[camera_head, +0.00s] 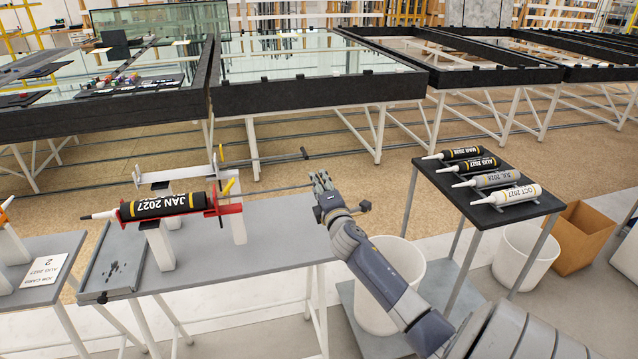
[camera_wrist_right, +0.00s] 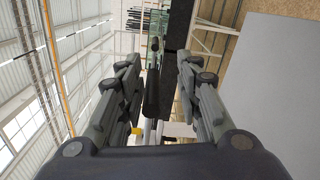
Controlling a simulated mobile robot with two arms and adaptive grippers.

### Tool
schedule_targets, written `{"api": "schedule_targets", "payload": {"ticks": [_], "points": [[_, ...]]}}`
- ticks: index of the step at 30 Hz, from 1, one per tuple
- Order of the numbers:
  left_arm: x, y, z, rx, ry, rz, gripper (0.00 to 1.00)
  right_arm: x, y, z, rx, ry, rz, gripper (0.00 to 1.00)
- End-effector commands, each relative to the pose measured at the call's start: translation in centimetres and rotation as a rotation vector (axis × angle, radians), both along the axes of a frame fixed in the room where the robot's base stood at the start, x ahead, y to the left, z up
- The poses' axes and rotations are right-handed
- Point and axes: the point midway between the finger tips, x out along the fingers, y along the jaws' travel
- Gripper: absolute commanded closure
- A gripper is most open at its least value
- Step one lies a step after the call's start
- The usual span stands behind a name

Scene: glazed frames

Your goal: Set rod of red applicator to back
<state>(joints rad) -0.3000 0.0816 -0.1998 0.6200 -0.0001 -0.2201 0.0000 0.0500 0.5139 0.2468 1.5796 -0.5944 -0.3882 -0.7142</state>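The red applicator (camera_head: 222,209) holds a black cartridge (camera_head: 165,205) marked JAN 2027 and rests on white posts at the left of the grey table. Its thin rod (camera_head: 275,190) runs out to the right, toward my right gripper. My right gripper (camera_head: 322,182) is above the table's right end, at the rod's outer end. In the right wrist view its fingers (camera_wrist_right: 158,80) are apart, with a dark bar (camera_wrist_right: 152,98) between them and visible gaps. Whether either finger touches it I cannot tell. My left gripper is not in view.
A pale applicator stand (camera_head: 180,173) with a rod handle (camera_head: 304,153) lies behind. A dark side table (camera_head: 530,212) at right carries several cartridges (camera_head: 506,195). A white bin (camera_head: 405,258) stands below my right arm. The grey table's middle (camera_head: 275,245) is clear.

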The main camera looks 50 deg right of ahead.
Motion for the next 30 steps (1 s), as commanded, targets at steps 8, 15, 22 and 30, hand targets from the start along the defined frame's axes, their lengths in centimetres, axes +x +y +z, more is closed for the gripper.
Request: {"api": "schedule_targets", "payload": {"ticks": [8,15,22,30], "points": [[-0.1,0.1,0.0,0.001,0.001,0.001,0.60,-0.1,0.2,0.5,-0.003,-0.008,0.004,0.68],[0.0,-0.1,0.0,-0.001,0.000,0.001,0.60,-2.8,1.8,0.4,-0.002,-0.006,0.004,0.68],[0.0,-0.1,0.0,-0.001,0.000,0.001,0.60,-6.9,4.2,0.2,0.002,-0.005,0.003,0.68],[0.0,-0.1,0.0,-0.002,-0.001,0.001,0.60,-9.9,5.8,0.2,0.001,-0.006,0.000,0.68]]}}
